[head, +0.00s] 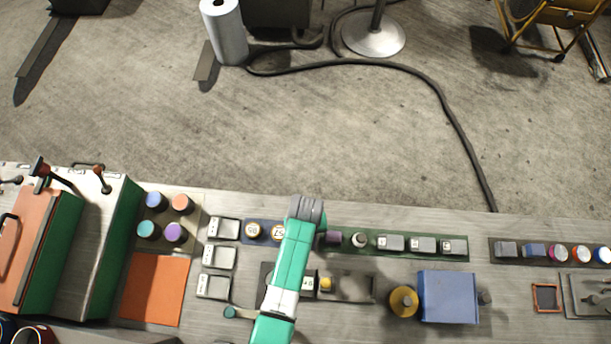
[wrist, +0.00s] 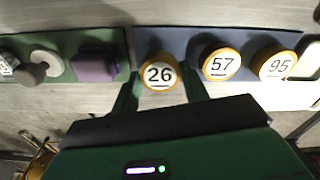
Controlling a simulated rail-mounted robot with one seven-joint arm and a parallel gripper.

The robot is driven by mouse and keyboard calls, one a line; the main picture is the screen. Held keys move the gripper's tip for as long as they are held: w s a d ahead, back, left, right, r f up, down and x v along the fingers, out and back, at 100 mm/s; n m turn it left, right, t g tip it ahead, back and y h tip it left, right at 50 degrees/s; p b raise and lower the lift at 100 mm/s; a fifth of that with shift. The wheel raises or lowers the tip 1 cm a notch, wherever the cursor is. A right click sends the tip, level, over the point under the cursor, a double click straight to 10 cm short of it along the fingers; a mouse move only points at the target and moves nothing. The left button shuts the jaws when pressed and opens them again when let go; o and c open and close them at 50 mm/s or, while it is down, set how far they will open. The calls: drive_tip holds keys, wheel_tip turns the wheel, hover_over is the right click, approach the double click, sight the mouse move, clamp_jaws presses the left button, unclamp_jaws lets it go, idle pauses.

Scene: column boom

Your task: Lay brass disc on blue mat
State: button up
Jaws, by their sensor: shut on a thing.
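The blue mat (wrist: 183,42) is a dark blue strip in the wrist view. A brass-rimmed disc marked 26 (wrist: 159,72) is between the two fingers of my gripper (wrist: 161,90), which is shut on it. The held disc is over the mat's near edge; I cannot tell whether it touches the mat. Similar discs marked 57 (wrist: 221,63) and 95 (wrist: 274,63) lie on the mat to its right. In the head view part of the mat (head: 266,238) shows left of my gripper (head: 306,205), with two discs on it. The held disc is hidden there by my arm.
A green mat (wrist: 107,38) with a purple block (wrist: 97,62) and grey pieces lies close to the left in the wrist view. Grey blocks (head: 222,229) stand left of the blue mat in the head view. A blue box (head: 448,297) stands at right.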

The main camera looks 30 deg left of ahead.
drive_tip(key=shift+s+f, duration=0.1)
drive_tip(key=shift+f, duration=0.85)
drive_tip(key=o, duration=1.2)
drive_tip(key=shift+f, duration=0.1)
wheel_tip(320, 180, up, 12)
drive_tip(key=shift+r+p, duration=0.15)
drive_tip(key=shift+p, duration=0.6)
